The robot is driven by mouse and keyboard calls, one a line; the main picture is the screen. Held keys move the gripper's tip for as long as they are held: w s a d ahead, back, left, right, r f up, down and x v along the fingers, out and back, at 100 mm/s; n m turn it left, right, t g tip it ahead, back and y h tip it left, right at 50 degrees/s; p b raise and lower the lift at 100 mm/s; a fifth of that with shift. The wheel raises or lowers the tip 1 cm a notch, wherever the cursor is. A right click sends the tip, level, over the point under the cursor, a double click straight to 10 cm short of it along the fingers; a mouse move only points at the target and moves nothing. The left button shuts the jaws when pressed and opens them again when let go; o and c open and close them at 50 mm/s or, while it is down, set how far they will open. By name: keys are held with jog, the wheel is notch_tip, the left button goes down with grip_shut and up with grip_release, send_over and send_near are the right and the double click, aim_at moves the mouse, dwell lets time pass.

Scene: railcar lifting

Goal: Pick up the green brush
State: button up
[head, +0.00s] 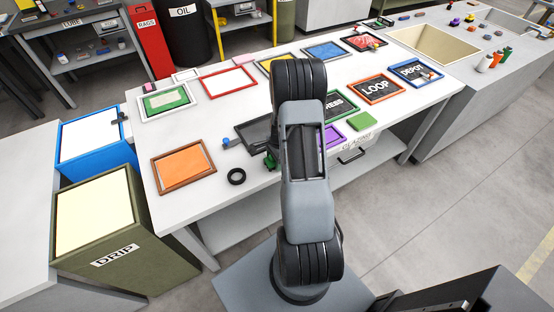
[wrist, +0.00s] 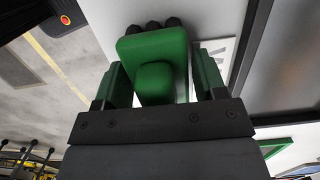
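In the wrist view a green block-like thing (wrist: 152,50), likely the green brush, lies between my fingers. It has a rounded raised part facing the camera and several dark round knobs or tufts at its far end. My gripper (wrist: 165,78) has its two green-padded fingers on either side of this thing. I cannot tell whether both fingers press on it or a small gap stays at the right. In the head view my arm hides most of this spot; only a bit of green (head: 270,161) shows beside the arm, over the white table (head: 222,130).
A dark tray (head: 253,134) and a black ring (head: 236,177) lie left of my arm. An orange panel (head: 184,167) is farther left. The DRIP bin (head: 112,232) stands at the table's left end.

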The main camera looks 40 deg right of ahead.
jog(key=c, duration=0.7)
jog(key=shift+r, duration=0.5)
jog(key=r, duration=0.1)
jog(key=r+b, duration=0.1)
jog(key=shift+s+r, duration=0.2)
jog(key=shift+r, duration=0.2)
jog(key=s+a+r+b, duration=0.1)
jog(key=s+a+r, duration=0.4)
jog(key=s+r, duration=0.4)
jog(key=s, duration=0.3)
jog(key=shift+s+a+r+b, duration=0.15)
jog(key=shift+s+a+b, duration=0.05)
jog(key=shift+s+b, duration=0.15)
